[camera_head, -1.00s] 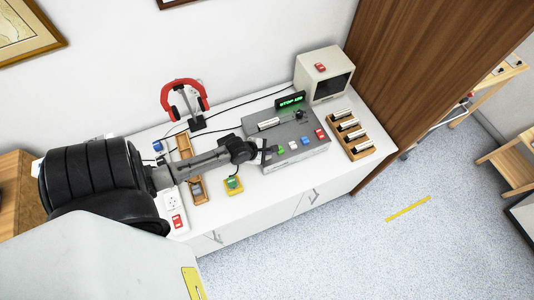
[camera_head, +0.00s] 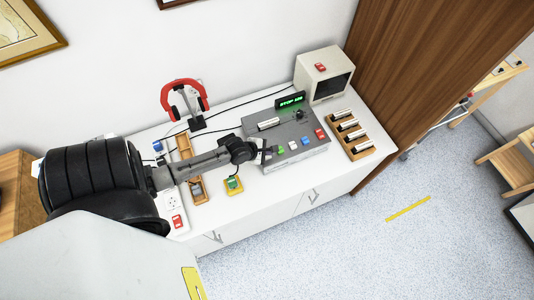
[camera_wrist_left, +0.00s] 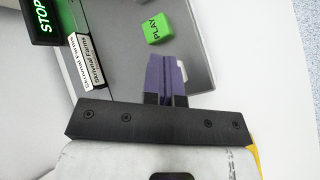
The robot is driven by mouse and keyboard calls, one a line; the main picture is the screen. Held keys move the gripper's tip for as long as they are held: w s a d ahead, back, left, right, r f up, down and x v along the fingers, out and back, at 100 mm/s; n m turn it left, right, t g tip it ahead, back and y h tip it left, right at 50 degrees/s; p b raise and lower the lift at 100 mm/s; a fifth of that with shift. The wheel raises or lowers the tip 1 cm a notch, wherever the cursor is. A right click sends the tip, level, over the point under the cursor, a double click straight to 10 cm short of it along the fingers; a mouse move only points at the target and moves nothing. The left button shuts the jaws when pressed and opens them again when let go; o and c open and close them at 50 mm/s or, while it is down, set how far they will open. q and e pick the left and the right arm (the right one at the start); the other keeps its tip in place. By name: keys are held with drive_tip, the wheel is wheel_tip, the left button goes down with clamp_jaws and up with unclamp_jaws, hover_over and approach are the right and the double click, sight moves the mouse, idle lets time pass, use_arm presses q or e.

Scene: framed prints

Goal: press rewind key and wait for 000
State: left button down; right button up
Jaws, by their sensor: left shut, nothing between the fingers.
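The grey console (camera_head: 288,150) stands on the white counter, with a row of green, white, blue and red keys along its front. Its green-lit display (camera_head: 290,102) reads STOP; I cannot read the digits after it with certainty. In the left wrist view the display (camera_wrist_left: 44,15) shows STOP at the upper left. The green key (camera_wrist_left: 159,28) is labelled PLAY. A white key (camera_wrist_left: 183,70) is mostly hidden behind my fingers. My left gripper (camera_wrist_left: 167,62) is shut and empty over the console near these keys, and shows in the head view (camera_head: 266,152). I cannot tell whether it touches a key.
A cream monitor (camera_head: 324,75) stands behind the console, and a wooden rack (camera_head: 349,135) of cartridges stands to its right. A red headset (camera_head: 184,84) hangs on a stand at the left. A yellow box (camera_head: 233,186) with a green top lies by the counter's front edge.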

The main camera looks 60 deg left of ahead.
use_arm(q)
drive_tip(key=shift+f, duration=0.35)
drive_tip(key=shift+f, duration=0.3)
idle(0.5)
drive_tip(key=shift+f+b, duration=0.3)
drive_tip(key=shift+f, duration=0.25)
idle(0.5)
drive_tip(key=shift+r, duration=0.15)
drive_tip(key=shift+r+p, duration=0.1)
drive_tip(key=shift+p, duration=0.25)
drive_tip(key=shift+r+p, duration=1)
drive_tip(key=shift+p, duration=0.15)
drive_tip(key=shift+r, duration=0.1)
